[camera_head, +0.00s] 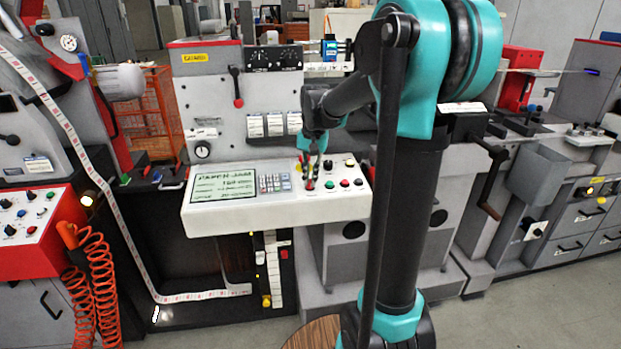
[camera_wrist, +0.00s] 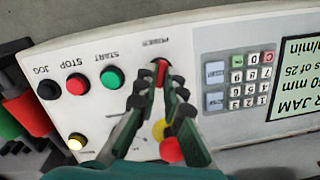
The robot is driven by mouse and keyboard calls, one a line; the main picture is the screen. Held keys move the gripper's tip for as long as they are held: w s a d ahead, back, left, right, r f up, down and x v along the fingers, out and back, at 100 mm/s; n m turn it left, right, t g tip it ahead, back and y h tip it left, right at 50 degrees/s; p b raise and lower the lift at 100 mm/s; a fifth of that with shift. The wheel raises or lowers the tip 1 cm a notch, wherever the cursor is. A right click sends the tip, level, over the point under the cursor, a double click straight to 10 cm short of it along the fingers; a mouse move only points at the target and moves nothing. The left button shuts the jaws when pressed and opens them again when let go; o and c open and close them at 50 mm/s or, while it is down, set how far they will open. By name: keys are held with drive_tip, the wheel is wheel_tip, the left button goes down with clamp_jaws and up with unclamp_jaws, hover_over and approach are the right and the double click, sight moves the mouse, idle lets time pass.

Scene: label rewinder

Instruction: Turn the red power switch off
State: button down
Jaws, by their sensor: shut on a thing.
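The red power switch (camera_wrist: 161,68) sits on the white control panel (camera_wrist: 215,28), under an upside-down POWER label in the wrist view. My gripper (camera_wrist: 163,86) is shut on the switch, with one dark fingertip on each side of it. The switch's red top shows between the tips; its lower part is hidden. I cannot tell which way the switch is set. In the head view my gripper (camera_head: 309,183) reaches down onto the panel (camera_head: 240,220), right of the keypad (camera_head: 273,183), and mostly hides the switch.
Beside the switch are a green START button (camera_wrist: 112,77), a red STOP button (camera_wrist: 77,84) and a black JOG button (camera_wrist: 48,90). A red mushroom knob (camera_wrist: 171,150) is close by the fingers. The display (camera_head: 222,188) is at the panel's left.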

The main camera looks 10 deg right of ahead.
drive_tip(key=n, duration=0.4)
drive_tip(key=shift+a+n+h, duration=0.1)
drive_tip(key=shift+n+h, duration=0.2)
drive_tip(key=shift+n, duration=0.1)
drive_tip(key=shift+a+n+h, duration=0.1)
drive_tip(key=shift+n+h, duration=0.3)
drive_tip(key=shift+n, duration=1.8)
drive_tip(key=c, duration=1.6)
unclamp_jaws()
drive_tip(key=shift+c, duration=0.2)
wheel_tip(320, 180, up, 12)
drive_tip(key=shift+s+a, duration=0.15)
drive_tip(key=shift+a, duration=0.2)
